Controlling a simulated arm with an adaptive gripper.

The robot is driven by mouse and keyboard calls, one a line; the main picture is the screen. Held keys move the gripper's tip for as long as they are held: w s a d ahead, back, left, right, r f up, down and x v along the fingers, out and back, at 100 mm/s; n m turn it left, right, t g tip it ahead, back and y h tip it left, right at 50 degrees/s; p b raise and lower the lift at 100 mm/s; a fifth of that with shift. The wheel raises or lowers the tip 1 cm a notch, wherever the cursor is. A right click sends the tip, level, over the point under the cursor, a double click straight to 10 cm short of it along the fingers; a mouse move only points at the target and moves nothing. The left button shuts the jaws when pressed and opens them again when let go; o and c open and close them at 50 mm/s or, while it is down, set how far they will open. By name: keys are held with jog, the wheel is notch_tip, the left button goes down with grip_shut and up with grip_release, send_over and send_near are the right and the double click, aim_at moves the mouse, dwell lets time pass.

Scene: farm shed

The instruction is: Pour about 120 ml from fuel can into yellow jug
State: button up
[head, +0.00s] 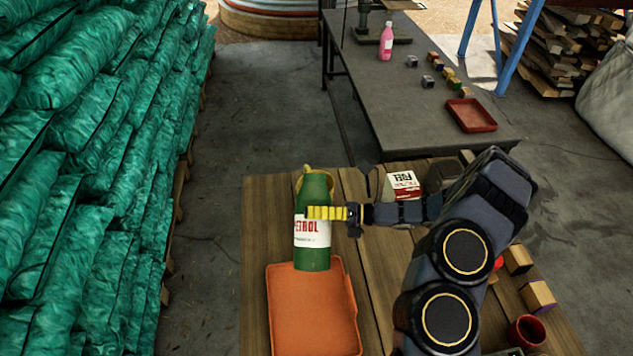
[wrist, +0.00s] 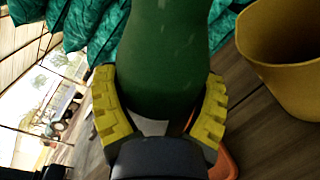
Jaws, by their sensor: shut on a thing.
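The fuel can (head: 314,255), a green bottle with a white label reading PETROL, stands upright in the head view at the far edge of the orange tray. I cannot tell whether its base touches anything. My gripper (head: 326,212) comes from the right with yellow fingers shut around its middle. In the wrist view the green can (wrist: 165,60) fills the space between both fingers (wrist: 160,105). The yellow jug (head: 300,178) is just behind the can, mostly hidden by it. In the wrist view the open jug (wrist: 285,65) is on the right, apart from the can. Its contents are not visible.
The orange tray (head: 312,320) lies on the wooden table (head: 255,215). A red-and-white box (head: 403,186) is behind my arm; wooden blocks (head: 537,295) and a red mug (head: 526,333) are at right. Green sacks (head: 110,150) line the left. A grey table (head: 420,85) stands behind.

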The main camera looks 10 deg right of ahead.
aim_at(322, 196)
jog(key=r+n, duration=0.1)
jog(key=r, duration=0.2)
jog(key=shift+w+r+n, duration=0.4)
jog(key=shift+r+n, duration=0.15)
jog(key=shift+n, duration=0.55)
jog(key=shift+s+f+n, duration=0.35)
jog(key=shift+f+n, duration=0.3)
jog(key=shift+n, duration=0.25)
jog(key=f+n, duration=0.3)
jog(key=shift+s+t, duration=0.4)
jog(key=shift+s+f+n, duration=0.1)
jog(key=shift+s+n, duration=0.05)
jog(key=shift+n, duration=0.95)
